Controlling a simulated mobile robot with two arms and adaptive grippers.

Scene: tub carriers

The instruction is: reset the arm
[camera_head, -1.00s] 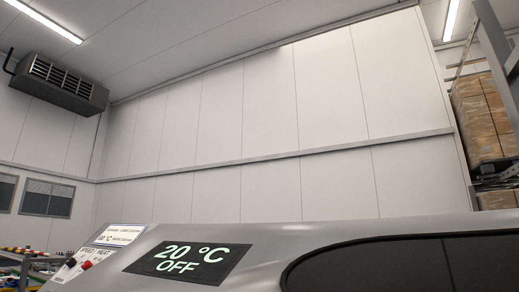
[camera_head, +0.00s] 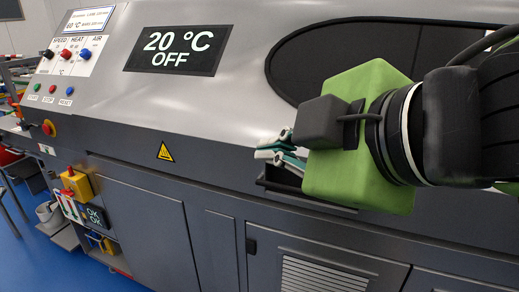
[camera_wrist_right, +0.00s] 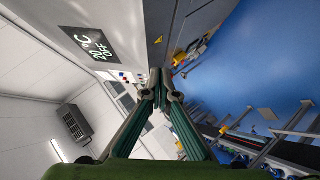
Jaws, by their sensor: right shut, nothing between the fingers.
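My right arm comes in from the right in the head view. Its gripper (camera_head: 268,153), with green and dark fingers, is held in front of the grey machine (camera_head: 235,110). It is shut with nothing between the fingers, and no gap to the machine can be judged. In the right wrist view the fingers of the right gripper (camera_wrist_right: 161,80) meet at their tips, with the blue floor and machine beyond. My left gripper is in neither view.
The machine's display (camera_head: 178,50) reads 20 °C OFF. A control panel with knobs (camera_head: 70,54) is at its left, and a yellow box (camera_head: 76,184) is on its front. Blue floor (camera_head: 60,268) shows at lower left. A wall unit (camera_wrist_right: 75,122) shows in the wrist view.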

